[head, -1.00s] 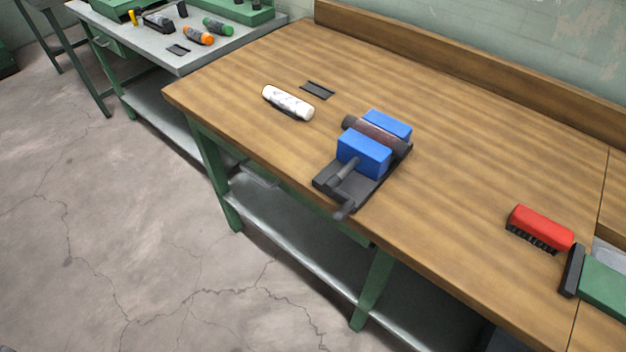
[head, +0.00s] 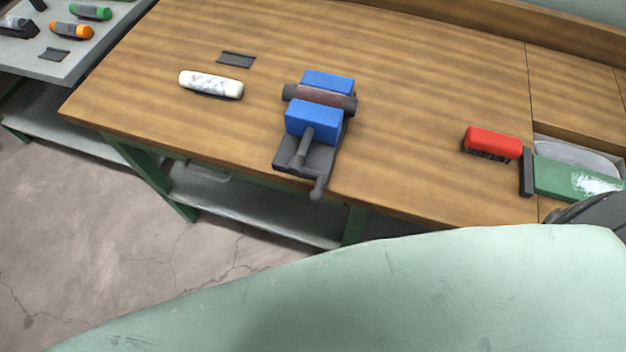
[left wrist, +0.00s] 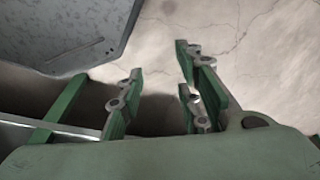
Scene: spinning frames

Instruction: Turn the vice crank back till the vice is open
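The vice (head: 316,122) stands on the wooden bench near its front edge. It has two blue jaws and a dark base. A brownish bar with dark grey ends (head: 322,96) lies across between the jaws, which look close against it. The crank (head: 318,188) is at the vice's front end, with its dark handle hanging over the bench edge. My left gripper (left wrist: 160,62) shows only in the left wrist view. Its green-padded fingers are apart with nothing between them, above the floor. My right gripper is not in view.
A grey side table (head: 70,62) stands at left. A large pale green surface, probably my arm, fills the lower front.

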